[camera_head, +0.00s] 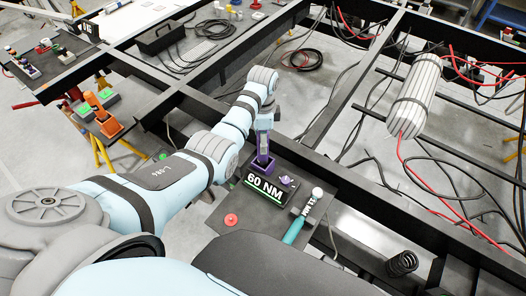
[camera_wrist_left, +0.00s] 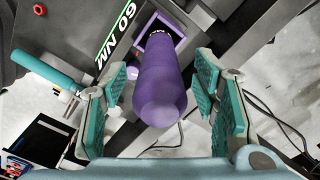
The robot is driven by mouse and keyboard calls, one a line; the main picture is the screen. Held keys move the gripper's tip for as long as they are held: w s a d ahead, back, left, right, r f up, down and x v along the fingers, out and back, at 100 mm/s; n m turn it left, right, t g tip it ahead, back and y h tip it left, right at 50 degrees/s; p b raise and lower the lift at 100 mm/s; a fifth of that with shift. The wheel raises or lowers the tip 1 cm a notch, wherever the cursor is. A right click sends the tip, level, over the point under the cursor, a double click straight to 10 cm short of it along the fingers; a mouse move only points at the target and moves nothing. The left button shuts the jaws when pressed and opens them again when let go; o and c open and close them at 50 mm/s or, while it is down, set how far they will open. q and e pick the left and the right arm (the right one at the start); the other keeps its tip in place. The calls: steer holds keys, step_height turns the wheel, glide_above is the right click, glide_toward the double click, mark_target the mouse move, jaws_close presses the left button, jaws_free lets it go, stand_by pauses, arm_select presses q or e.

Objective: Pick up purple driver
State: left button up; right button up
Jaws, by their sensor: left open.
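The purple driver (camera_head: 263,146) stands upright in a dark holder (camera_head: 262,190) marked "60 NM". In the left wrist view the purple driver (camera_wrist_left: 162,85) has its thick rounded handle end toward the camera, and its lower end sits in a square purple-rimmed socket (camera_wrist_left: 178,33). My left gripper (camera_wrist_left: 160,108) is open, with one teal-padded finger on each side of the handle. A gap shows between the handle and both fingers. In the head view my left arm reaches over the holder and its gripper (camera_head: 265,117) is small and partly hidden. My right gripper is not in view.
A teal-handled tool (camera_head: 294,231) lies right of the holder and shows in the left wrist view (camera_wrist_left: 48,70). A red round piece (camera_head: 231,220) sits on the same tray. Black chassis beams (camera_head: 345,180) surround it. Cables and a white cylinder (camera_head: 414,92) lie to the right.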

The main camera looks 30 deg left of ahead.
arm_select(q)
steer(key=f, duration=0.3)
steer(key=shift+w+b, duration=0.2)
steer(key=shift+b, duration=0.1)
steer(key=shift+s+r, duration=0.2)
steer(key=shift+s, duration=0.1)
steer(key=shift+c, duration=1.3)
jaws_close()
steer(key=shift+r, duration=0.15)
